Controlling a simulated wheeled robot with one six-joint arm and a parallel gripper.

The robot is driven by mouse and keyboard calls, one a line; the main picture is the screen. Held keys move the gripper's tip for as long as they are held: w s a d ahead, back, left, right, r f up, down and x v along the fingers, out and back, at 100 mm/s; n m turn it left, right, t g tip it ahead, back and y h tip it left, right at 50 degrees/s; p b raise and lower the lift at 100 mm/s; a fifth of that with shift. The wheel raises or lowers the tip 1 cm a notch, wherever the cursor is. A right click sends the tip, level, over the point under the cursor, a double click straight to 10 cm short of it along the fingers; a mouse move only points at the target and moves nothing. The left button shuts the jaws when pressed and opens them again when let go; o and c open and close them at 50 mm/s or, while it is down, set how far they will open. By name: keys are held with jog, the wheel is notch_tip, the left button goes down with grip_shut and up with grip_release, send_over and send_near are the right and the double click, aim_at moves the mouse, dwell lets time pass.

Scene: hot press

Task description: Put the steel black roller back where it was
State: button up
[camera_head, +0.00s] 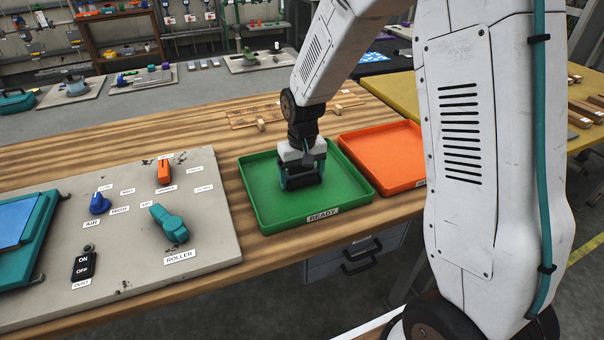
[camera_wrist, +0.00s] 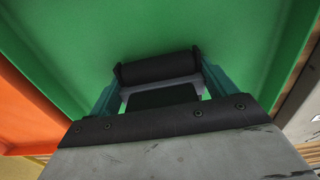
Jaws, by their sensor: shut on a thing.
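My gripper (camera_head: 300,180) reaches down into the green tray (camera_head: 253,202) labelled READY. In the wrist view its teal fingers (camera_wrist: 158,75) are shut on the black roller (camera_wrist: 160,68), a dark cylinder lying crosswise between the fingertips. The roller is low over the green tray floor, which also fills the wrist view (camera_wrist: 60,40). I cannot tell whether it touches the floor. In the head view the roller is mostly hidden by the gripper.
An orange tray (camera_head: 418,178) stands right of the green one. On the left, a grey panel (camera_head: 130,240) carries a teal handle (camera_head: 168,222) labelled ROLLER, a blue knob (camera_head: 99,203) and an orange switch (camera_head: 163,172). A wooden rack (camera_head: 243,118) lies behind the trays.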

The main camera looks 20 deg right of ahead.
aim_at(303, 176)
jog(key=o, duration=1.2)
jog(key=shift+s+f, duration=0.35)
jog(key=shift+f, duration=0.05)
jog(key=shift+c, duration=0.2)
jog(key=r, duration=1.2)
jog(key=shift+w, duration=0.25)
jog(key=shift+r, duration=0.75)
jog(key=s+d+r, duration=0.1)
jog(key=s+r, duration=0.2)
jog(key=s, duration=0.6)
jog(key=s+d+r, duration=0.1)
jog(key=s+r, duration=0.1)
jog(key=s, duration=0.8)
jog(key=s+d+r+t, duration=0.1)
jog(key=s+r, duration=0.2)
jog(key=s, duration=0.7)
jog(key=shift+s+r, duration=0.2)
jog(key=shift+r, duration=0.1)
